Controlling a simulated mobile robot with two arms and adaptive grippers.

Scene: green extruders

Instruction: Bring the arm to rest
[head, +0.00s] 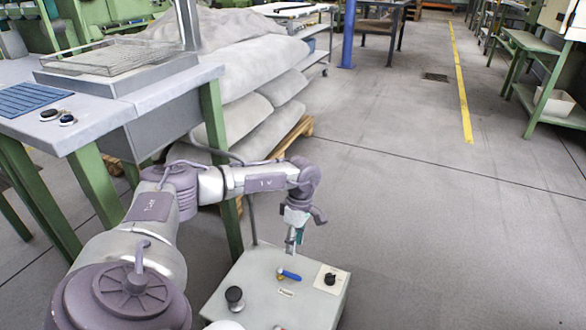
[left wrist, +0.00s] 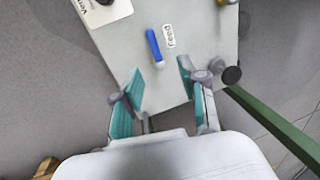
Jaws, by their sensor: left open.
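My left arm reaches from the lower left of the head view over a light grey control box (head: 255,273). My left gripper (head: 296,240) points down above the box top, near a small lever with a blue handle (head: 290,275). In the left wrist view, the gripper (left wrist: 160,75) is open, its teal-padded fingers apart with nothing between them. The blue handle (left wrist: 153,45) lies just beyond the fingertips there, beside a printed label (left wrist: 168,36). My right gripper is not in view.
The box also carries a black knob (head: 234,295) and a white plate with a dark knob (head: 331,279). A green-legged table (head: 85,120) with a wire basket (head: 108,57) stands left. Stacked grey sacks (head: 240,75) lie on a pallet behind.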

